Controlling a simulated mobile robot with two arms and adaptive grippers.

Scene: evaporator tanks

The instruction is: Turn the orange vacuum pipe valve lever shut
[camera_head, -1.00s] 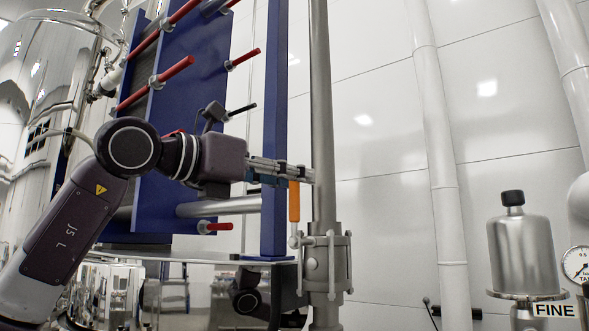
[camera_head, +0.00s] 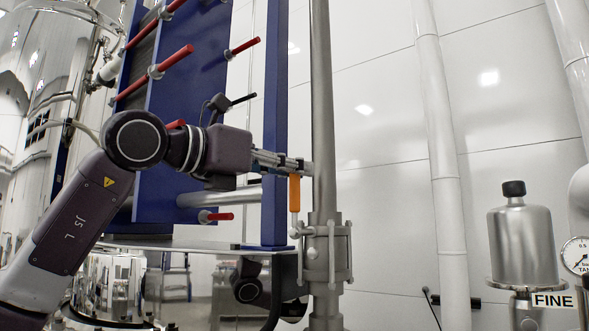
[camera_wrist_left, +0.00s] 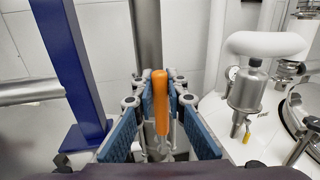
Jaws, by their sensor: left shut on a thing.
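The orange valve lever (camera_head: 294,194) stands upright beside the grey vertical vacuum pipe (camera_head: 322,110), above the metal valve body (camera_head: 326,255). My left gripper (camera_head: 292,167) comes in from the left and is shut on the top part of the lever. In the left wrist view the orange lever (camera_wrist_left: 160,105) lies between the blue-padded fingers of the left gripper (camera_wrist_left: 160,100), with the pipe (camera_wrist_left: 147,35) behind it. The fingers partly hide the lever's upper end in the head view. My right gripper is not in view.
A blue frame post (camera_head: 275,120) stands just left of the pipe. Red-tipped rods (camera_head: 243,47) stick out from the blue plates. A white pipe (camera_head: 440,150) and a steel canister (camera_head: 522,245) stand to the right, with open space between.

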